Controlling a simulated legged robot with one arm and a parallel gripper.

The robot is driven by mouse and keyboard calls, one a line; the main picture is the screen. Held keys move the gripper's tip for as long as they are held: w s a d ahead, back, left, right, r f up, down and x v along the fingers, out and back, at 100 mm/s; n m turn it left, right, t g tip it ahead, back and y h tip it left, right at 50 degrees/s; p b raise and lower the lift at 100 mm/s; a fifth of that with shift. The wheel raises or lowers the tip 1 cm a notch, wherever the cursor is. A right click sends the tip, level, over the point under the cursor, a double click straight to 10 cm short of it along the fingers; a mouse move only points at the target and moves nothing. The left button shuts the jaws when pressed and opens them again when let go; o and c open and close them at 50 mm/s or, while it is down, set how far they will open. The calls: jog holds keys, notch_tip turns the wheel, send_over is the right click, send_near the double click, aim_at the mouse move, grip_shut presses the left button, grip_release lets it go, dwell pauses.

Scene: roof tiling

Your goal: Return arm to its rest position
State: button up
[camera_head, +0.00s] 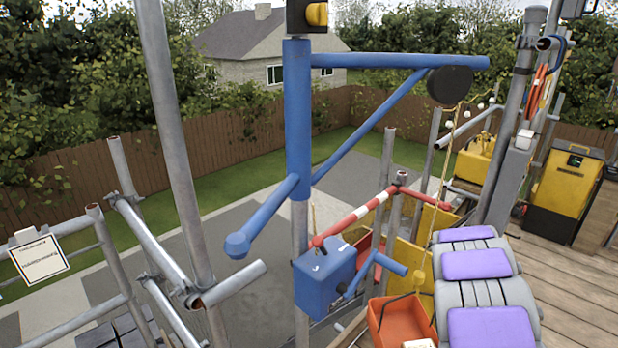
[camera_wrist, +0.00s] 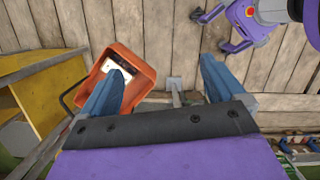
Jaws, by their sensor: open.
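My gripper (camera_wrist: 162,70) shows in the wrist view with its two blue-grey fingers spread wide apart. Nothing is between them, and it points down over the wooden deck. An orange bucket (camera_wrist: 145,92) is at the left finger, which partly covers it; a white and dark item lies inside. I cannot tell whether finger and bucket touch. In the head view, my grey and purple arm (camera_head: 474,265) is at the lower right, and my gripper is out of that picture. The orange bucket (camera_head: 388,325) is just left of the arm there.
A blue hoist (camera_head: 298,120) with a pulley (camera_head: 450,86), a rope and a blue winch box (camera_head: 324,280) stands left of my arm. Scaffold poles (camera_head: 175,140) are at the left. A yellow and black box (camera_head: 567,187) stands at the right. The wooden deck (camera_head: 565,290) is clear beside my arm.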

jog(key=s+a+r+m, duration=0.3)
jog(key=s+a+r, duration=0.3)
jog(key=a+r, duration=0.2)
jog(key=s+a+r+m, duration=0.4)
jog(key=s+a+r, duration=0.25)
jog(key=a, duration=0.25)
jog(key=s+a+r+m+y, duration=0.1)
jog(key=s+a+r, duration=0.1)
jog(key=s+a, duration=0.3)
jog(key=s+a+r+m, duration=0.2)
jog(key=s+a, duration=0.4)
jog(key=s, duration=0.5)
jog(key=shift+s+a+y, duration=0.15)
jog(key=shift+s+y, duration=0.05)
jog(key=shift+y, duration=0.2)
